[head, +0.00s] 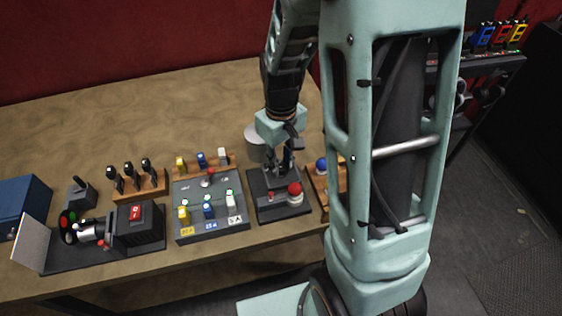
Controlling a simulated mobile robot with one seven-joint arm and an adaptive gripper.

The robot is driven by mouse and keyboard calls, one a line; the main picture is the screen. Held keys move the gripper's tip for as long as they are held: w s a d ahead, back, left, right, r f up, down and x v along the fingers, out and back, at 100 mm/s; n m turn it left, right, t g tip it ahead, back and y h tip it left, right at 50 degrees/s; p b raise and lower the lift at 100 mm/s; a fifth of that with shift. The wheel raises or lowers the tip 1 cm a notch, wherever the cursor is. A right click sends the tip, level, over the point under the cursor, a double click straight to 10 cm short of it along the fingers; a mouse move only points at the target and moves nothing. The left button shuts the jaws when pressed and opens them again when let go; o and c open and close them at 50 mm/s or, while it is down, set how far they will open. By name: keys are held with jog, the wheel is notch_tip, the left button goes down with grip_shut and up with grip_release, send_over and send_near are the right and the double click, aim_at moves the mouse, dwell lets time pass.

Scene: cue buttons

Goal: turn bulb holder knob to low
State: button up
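My gripper (284,168) points down over the back part of a dark grey box (264,211) on the wooden table. A red ball-shaped top (295,188) stands on the front right of this box, with a smaller red piece beside it. This box may be the bulb holder, but I cannot be sure. The fingers hide the part of the box under them, so I cannot see a knob or its setting there. I cannot tell whether the fingers touch anything or how far apart they are.
Left of the box is a grey panel (182,236) with yellow, blue and white plugs. Further left are a black box with a red switch (136,213), a wooden rack (152,187) and a blue box (22,203). A blue ball (321,164) is close on the right. The table's back is clear.

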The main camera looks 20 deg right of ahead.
grip_shut()
jog(key=shift+m, duration=0.4)
jog(key=m, duration=0.4)
jog(key=shift+m, duration=0.3)
jog(key=m, duration=0.6)
jog(key=shift+w, duration=0.1)
jog(key=shift+m, duration=0.4)
jog(key=o, duration=0.7)
grip_release()
jog(key=shift+o, duration=0.2)
